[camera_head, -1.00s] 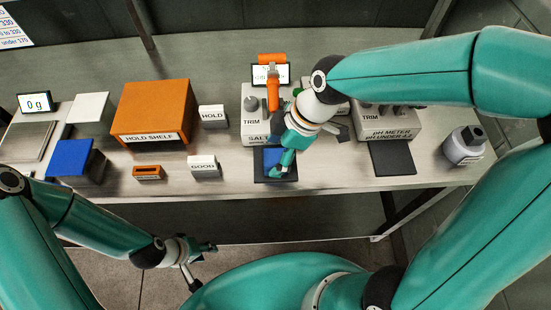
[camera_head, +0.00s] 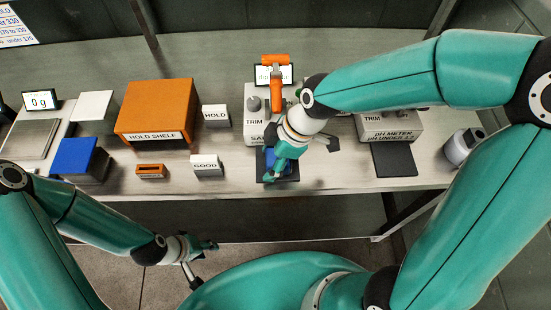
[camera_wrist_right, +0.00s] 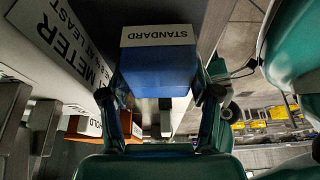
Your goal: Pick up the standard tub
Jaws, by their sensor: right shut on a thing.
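The standard tub (camera_wrist_right: 158,70) is blue with a white "STANDARD" label and sits between the two fingers in the right wrist view. In the head view only part of the blue tub (camera_head: 289,168) shows, over a dark pad (camera_head: 291,182) in front of the salt meter. My right gripper (camera_head: 271,172) is shut on the tub and hides much of it. Whether the tub touches the pad, I cannot tell. My left gripper (camera_head: 207,264) is open and empty, in front of the bench edge.
The salt meter (camera_head: 255,130) with its display (camera_head: 270,75) stands right behind the tub. The pH meter (camera_head: 392,128) and its dark pad (camera_head: 394,160) are to the right. The "GOOD" block (camera_head: 207,165), "HOLD" block (camera_head: 215,116), orange hold shelf (camera_head: 155,108) and blue box (camera_head: 75,158) stand left.

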